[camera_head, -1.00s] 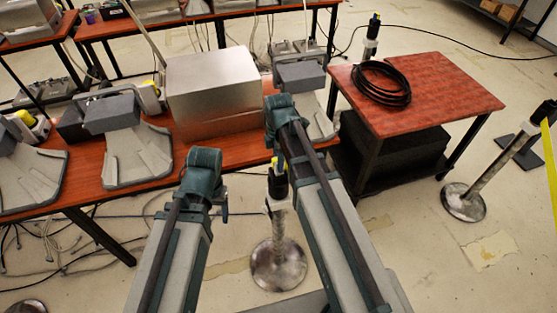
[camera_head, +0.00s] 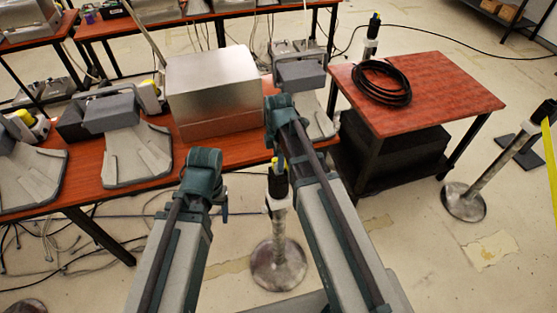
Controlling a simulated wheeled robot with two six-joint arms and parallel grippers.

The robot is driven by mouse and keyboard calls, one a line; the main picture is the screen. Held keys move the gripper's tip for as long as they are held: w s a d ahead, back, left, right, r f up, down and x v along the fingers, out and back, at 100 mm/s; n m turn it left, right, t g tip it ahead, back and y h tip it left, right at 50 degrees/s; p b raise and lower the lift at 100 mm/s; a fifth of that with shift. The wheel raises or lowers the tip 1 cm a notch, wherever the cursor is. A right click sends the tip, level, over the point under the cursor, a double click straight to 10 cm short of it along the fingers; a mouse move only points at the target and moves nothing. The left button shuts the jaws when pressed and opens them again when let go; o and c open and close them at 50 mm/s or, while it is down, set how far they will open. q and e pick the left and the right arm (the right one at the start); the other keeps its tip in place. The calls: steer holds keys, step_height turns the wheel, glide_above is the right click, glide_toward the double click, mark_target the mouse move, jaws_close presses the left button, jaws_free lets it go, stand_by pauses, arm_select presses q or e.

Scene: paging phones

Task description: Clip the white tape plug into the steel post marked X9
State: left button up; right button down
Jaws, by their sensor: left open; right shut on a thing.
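My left gripper (camera_head: 205,162) is at the end of the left arm, low in the middle, in front of the table edge. It is open and its fingers are mostly hidden. My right gripper (camera_head: 280,106) is farther forward, over the table's right end. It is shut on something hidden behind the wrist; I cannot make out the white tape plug. A steel post (camera_head: 277,250) with a black head stands on a round base between my arms. Another steel post (camera_head: 480,180) leans in view at right, with yellow tape from its head. No X9 mark is legible.
Grey desk phones (camera_head: 135,150) and a metal box (camera_head: 212,85) stand on the red-brown table (camera_head: 75,190). A black cable coil (camera_head: 382,82) lies on a side table (camera_head: 440,95). A third post (camera_head: 371,40) stands behind it. Floor at right is mostly open.

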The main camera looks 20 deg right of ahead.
steer(key=shift+f+b, duration=0.55)
steer(key=shift+f, duration=0.1)
steer(key=c, duration=0.7)
jaws_free()
steer(key=shift+r, duration=0.1)
step_height(320, 180, up, 11)
steer(key=p, duration=1.1)
